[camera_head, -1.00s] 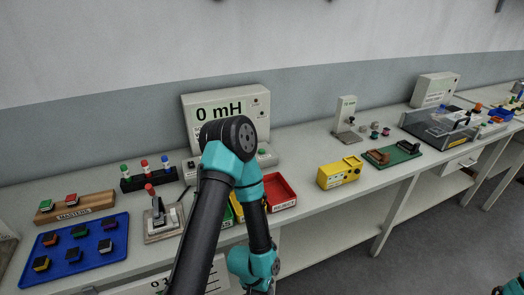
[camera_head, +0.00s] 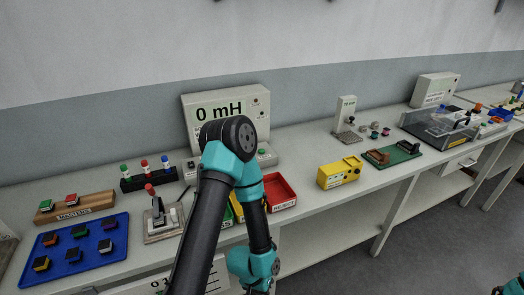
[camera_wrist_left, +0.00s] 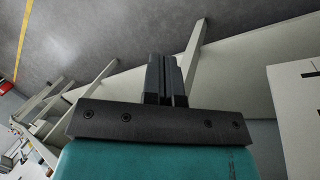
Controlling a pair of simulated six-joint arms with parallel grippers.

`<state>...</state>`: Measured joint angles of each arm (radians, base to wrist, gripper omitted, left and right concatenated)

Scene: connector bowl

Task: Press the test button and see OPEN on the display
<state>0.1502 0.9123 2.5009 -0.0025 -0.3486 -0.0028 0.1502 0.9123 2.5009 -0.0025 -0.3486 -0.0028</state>
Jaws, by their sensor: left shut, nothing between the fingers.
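The tester's display (camera_head: 220,112) stands at the back of the bench and reads "0 mH". A green button (camera_head: 262,152) sits on the unit in front of it, to the right of my arm. My left arm rises in front of the tester and hides part of it, then bends down past the bench's front edge. My left gripper (camera_wrist_left: 166,80) shows in the left wrist view, shut and empty, with floor and bench frame behind it. Its fingertips do not show in the head view. My right gripper is not in view.
A red reject tray (camera_head: 282,190) lies right of my arm. A lever fixture (camera_head: 162,218), a blue tray (camera_head: 75,250) of connectors and a masters block (camera_head: 75,207) stand at left. A yellow box (camera_head: 340,172) stands at right, with clear bench between it and the reject tray.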

